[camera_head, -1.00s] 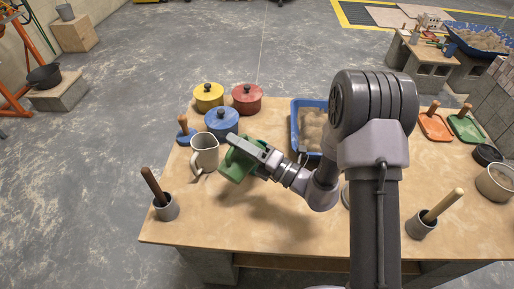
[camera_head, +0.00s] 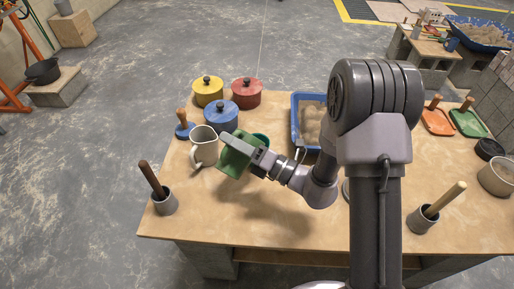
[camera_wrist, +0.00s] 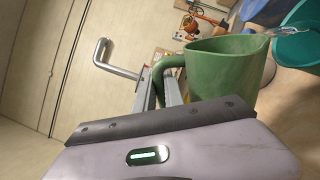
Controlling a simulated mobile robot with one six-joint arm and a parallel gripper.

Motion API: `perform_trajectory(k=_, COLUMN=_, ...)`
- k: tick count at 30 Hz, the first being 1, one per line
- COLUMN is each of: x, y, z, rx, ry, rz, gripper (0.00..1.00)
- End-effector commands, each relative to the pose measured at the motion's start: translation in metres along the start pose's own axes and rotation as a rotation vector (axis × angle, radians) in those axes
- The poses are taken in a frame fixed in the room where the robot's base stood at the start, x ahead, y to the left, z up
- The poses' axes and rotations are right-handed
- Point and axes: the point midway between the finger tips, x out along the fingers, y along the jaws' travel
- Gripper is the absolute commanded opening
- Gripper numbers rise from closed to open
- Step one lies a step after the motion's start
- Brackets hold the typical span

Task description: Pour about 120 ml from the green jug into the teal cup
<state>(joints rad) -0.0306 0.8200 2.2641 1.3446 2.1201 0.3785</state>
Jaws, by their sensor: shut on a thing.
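The green jug (camera_head: 233,158) is tilted and held above the table. My gripper (camera_head: 256,155) is shut on its handle. In the wrist view the jug (camera_wrist: 225,70) fills the middle, with its handle between my gripper's fingers (camera_wrist: 160,88). In the wrist view the cup (camera_wrist: 298,45) is at the right edge, just beyond the jug's lip. A thin pale streak, apparently liquid, runs from the lip toward the cup. The liquid level in the cup is hidden.
A cream mug (camera_head: 204,148) stands close left of the jug. Blue (camera_head: 221,115), red (camera_head: 247,92) and yellow (camera_head: 208,91) lidded pots stand behind. A blue tub (camera_head: 296,122) is right of the cup. A grey holder (camera_head: 165,204) stands front left. The front middle table is clear.

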Motion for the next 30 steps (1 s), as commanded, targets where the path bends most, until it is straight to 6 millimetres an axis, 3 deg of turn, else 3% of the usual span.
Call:
perform_trajectory(k=1, x=-0.003, y=-0.016, z=-0.017, rx=-0.095, ry=0.017, rz=0.003, gripper=0.00)
perform_trajectory(k=10, x=-0.003, y=-0.019, z=-0.031, rx=-0.283, ry=0.053, rz=0.003, gripper=0.00)
perform_trajectory(k=30, x=-0.003, y=-0.017, z=-0.030, rx=-0.290, ry=0.054, rz=0.003, gripper=0.00)
